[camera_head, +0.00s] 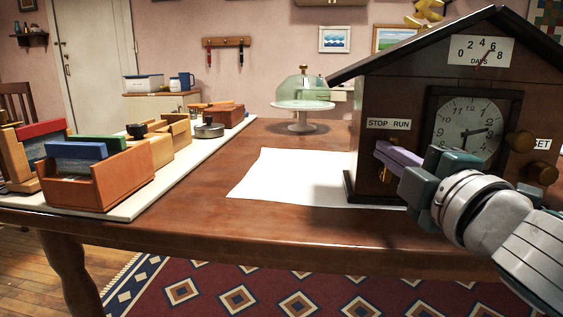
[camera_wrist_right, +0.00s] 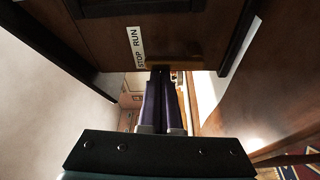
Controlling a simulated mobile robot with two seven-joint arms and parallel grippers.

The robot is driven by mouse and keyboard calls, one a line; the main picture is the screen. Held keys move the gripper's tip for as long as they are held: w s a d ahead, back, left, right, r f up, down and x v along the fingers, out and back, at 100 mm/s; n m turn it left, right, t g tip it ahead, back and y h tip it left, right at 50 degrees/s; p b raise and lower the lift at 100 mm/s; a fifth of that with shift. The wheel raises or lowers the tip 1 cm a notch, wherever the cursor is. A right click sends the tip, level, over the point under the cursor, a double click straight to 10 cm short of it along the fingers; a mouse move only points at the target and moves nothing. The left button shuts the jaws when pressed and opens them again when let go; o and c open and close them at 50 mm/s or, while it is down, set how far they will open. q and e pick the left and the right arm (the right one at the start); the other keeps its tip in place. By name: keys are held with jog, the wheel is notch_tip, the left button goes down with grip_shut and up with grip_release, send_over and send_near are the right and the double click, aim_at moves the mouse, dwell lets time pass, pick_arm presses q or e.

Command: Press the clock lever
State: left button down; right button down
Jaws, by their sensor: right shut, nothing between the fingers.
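The clock (camera_head: 370,95) is a dark brown wooden house shape with a gabled roof, standing at the right of the table. The clock lever is not clearly visible; a small brassy part (camera_head: 387,175) shows below the label, partly behind my fingers. My right gripper (camera_head: 382,150) is shut and empty, its purple fingers just under the label, close to the clock front. In the right wrist view its fingertips (camera_wrist_right: 161,72) are below the label; contact cannot be told. My left gripper is out of view.
A white sheet (camera_head: 290,178) lies left of the clock. A glass-domed stand (camera_head: 303,105) is behind. Wooden boxes stand on a white board (camera_head: 128,208) at left.

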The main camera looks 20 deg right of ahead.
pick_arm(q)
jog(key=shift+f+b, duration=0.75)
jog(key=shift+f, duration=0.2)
pick_arm(e)
jog(key=m, duration=0.1)
jog(key=d+m, duration=0.1)
jog(key=shift+s+m+t+h, duration=0.25)
jog(key=shift+m+t+h, duration=0.05)
jog(key=shift+m+t, duration=0.1)
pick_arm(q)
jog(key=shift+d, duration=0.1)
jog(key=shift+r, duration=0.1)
pick_arm(e)
jog(key=shift+r, duration=0.15)
